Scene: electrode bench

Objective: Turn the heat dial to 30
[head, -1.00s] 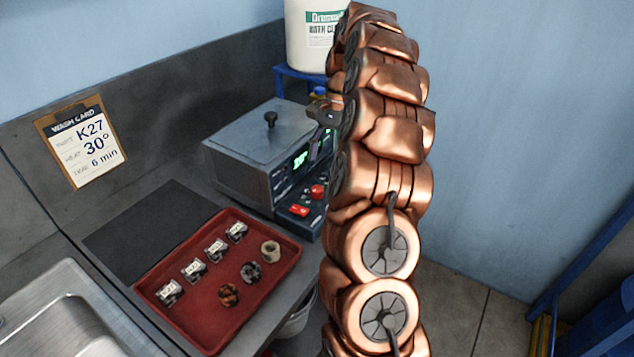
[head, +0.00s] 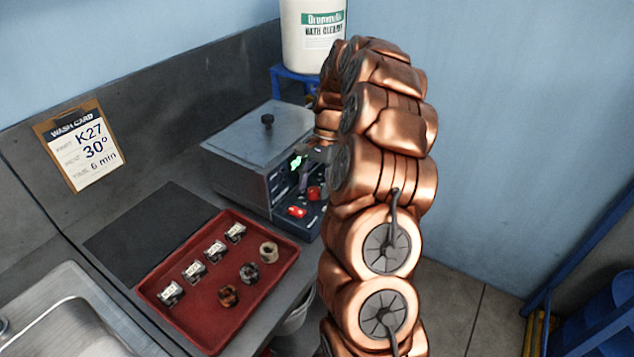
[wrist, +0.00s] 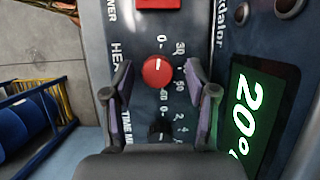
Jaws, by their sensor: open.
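The red heat dial (wrist: 157,72) is on the cleaner's dark control panel, with a white pointer mark toward the top of the wrist view. In the head view the red dial (head: 314,193) is at the panel's front. The green display (wrist: 243,110) reads 20°. My gripper (wrist: 158,68) is open, with one finger to each side of the dial and a gap on both sides. In the head view my gripper (head: 305,178) is in front of the panel, partly hidden by my arm. Some numbers around the dial are hidden by the fingers.
The black time dial (wrist: 160,132) is close to the heat dial, between my fingers. A red switch (head: 297,211) is on the panel. A red tray (head: 208,318) with small parts lies in front of the cleaner. The wash card (head: 82,147) reads K27, 30°, 6 min.

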